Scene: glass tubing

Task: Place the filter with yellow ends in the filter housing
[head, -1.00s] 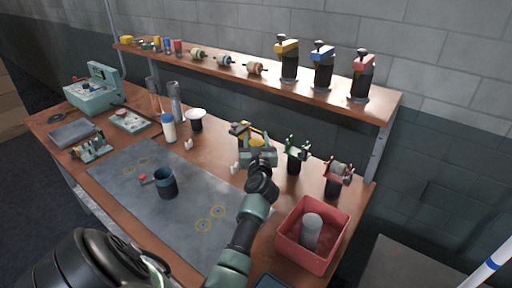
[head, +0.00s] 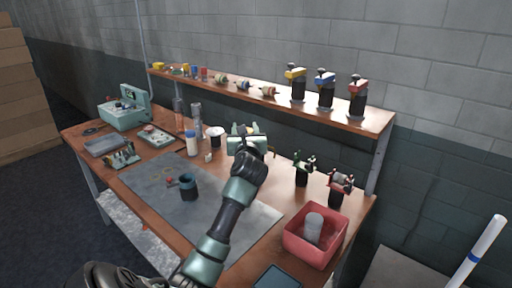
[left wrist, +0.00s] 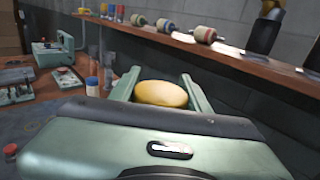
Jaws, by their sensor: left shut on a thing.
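My left gripper (head: 246,131) is over the back of the workbench, below the shelf. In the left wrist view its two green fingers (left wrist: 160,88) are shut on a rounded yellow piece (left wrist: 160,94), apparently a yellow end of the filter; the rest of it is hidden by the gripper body. A black cylinder with a yellow collar (head: 296,86) stands upright on the shelf, beside one with a blue collar (head: 325,91) and one with a red collar (head: 357,98). I cannot tell for sure which thing is the filter housing. My right gripper is not in view.
Spool-like parts with green (head: 220,79), blue (head: 243,85) and red (head: 268,91) ends lie on the shelf. Stands with green (head: 303,170) and red (head: 339,187) clamps are right of the gripper. A red bin (head: 330,259) is at the front right. The grey mat holds a dark cup (head: 188,187).

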